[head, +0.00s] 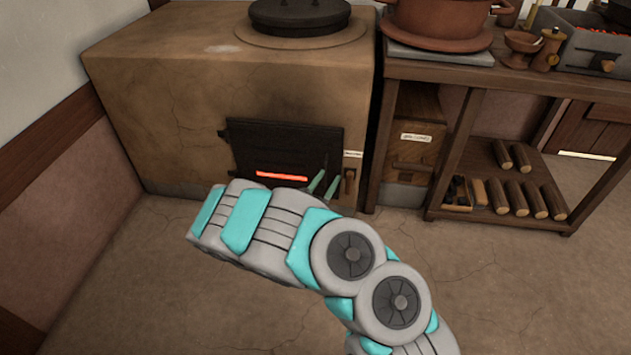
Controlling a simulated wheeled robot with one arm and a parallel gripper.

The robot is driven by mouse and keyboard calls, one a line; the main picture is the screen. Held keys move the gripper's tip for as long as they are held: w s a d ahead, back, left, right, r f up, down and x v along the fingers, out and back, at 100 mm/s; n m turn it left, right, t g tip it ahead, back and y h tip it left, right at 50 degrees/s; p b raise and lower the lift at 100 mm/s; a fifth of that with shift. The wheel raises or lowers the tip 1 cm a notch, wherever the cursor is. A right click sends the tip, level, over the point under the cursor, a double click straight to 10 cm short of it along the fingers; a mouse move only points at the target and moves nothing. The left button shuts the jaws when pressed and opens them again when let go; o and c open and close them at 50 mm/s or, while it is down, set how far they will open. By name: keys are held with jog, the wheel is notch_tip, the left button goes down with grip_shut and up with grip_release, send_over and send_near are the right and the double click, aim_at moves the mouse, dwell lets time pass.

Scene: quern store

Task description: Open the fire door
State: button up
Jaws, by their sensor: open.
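The fire door (280,145) is a dark panel low on the front of a clay stove (190,100). It looks shut, and a glowing red slot (282,177) shows in its lower part. A small upright wooden or brass handle (349,183) is beside the panel's right edge, under a pale label (352,154). My gripper (327,180) is open, with two teal fingers at the door's lower right, just left of the handle. I cannot tell whether they touch anything. My arm hides the stove's lower front and the gripper's base.
A black lid (300,14) sits on the stove top. To the right stands a wooden table (500,80) with a terracotta pot (437,20) on it and several logs (517,195) on its lower shelf. A labelled wooden box (415,150) stands between. The floor in front is clear.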

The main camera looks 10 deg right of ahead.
aim_at(324, 184)
jog(key=a+f+n+y, duration=0.2)
jog(key=a+f, duration=0.1)
jog(key=f, duration=0.1)
jog(key=shift+m+t+h, duration=0.3)
jog(key=x, duration=0.7)
jog(key=shift+w+r+b, duration=0.3)
jog(key=shift+b, duration=0.05)
jog(key=shift+c, duration=0.2)
grip_shut()
dwell(0.4)
